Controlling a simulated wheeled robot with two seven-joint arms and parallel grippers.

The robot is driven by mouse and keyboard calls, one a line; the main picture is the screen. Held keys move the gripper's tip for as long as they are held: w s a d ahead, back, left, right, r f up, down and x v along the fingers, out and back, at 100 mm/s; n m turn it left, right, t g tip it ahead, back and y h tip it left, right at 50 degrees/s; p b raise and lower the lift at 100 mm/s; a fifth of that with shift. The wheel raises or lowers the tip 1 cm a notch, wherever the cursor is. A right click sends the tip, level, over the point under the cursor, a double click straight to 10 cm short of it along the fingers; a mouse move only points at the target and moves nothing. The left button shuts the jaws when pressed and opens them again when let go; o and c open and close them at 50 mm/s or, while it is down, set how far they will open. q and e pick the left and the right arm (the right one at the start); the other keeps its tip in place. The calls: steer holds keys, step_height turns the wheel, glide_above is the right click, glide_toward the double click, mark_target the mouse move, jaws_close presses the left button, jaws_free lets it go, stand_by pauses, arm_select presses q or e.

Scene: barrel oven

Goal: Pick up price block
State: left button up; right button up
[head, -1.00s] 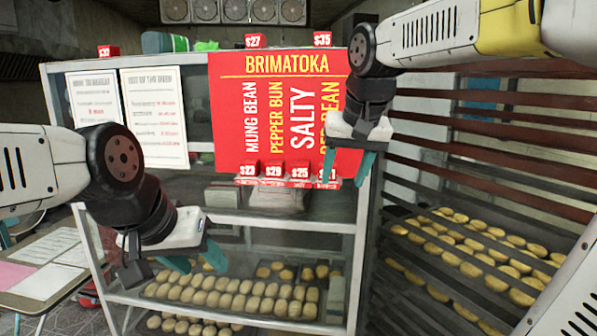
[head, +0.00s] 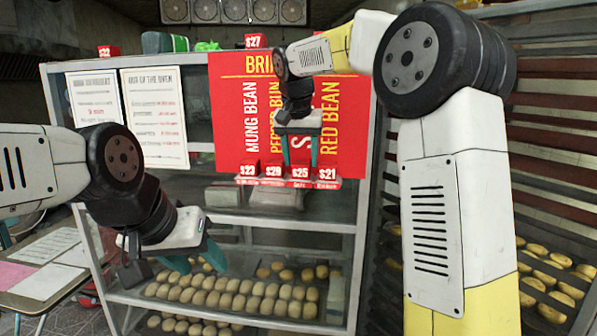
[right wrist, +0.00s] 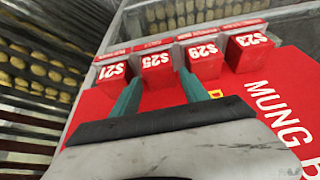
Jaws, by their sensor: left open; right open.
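Several red price blocks with white numbers stand in a row on a small ledge at the foot of the red sign. In the head view they are $23 (head: 250,169), $29 (head: 274,171), $25 (head: 300,173) and $21 (head: 327,175). My right gripper (head: 300,160) is open, its fingers pointing down over the $25 block. In the right wrist view, the $25 block (right wrist: 157,66) lies between the two fingertips (right wrist: 159,78), with $21 (right wrist: 112,72) and $29 (right wrist: 205,58) outside them. Contact cannot be told. My left gripper (head: 197,262) is open and empty at lower left.
The red sign (head: 230,110) stands right behind the blocks on a glass cabinet with trays of buns (head: 230,292). Other price blocks, $32 (head: 109,51) and $27 (head: 255,41), sit on the cabinet top. A slatted rack (head: 550,130) stands at right.

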steer(key=shift+x, duration=1.25)
jaws_close()
steer(key=shift+r, duration=0.15)
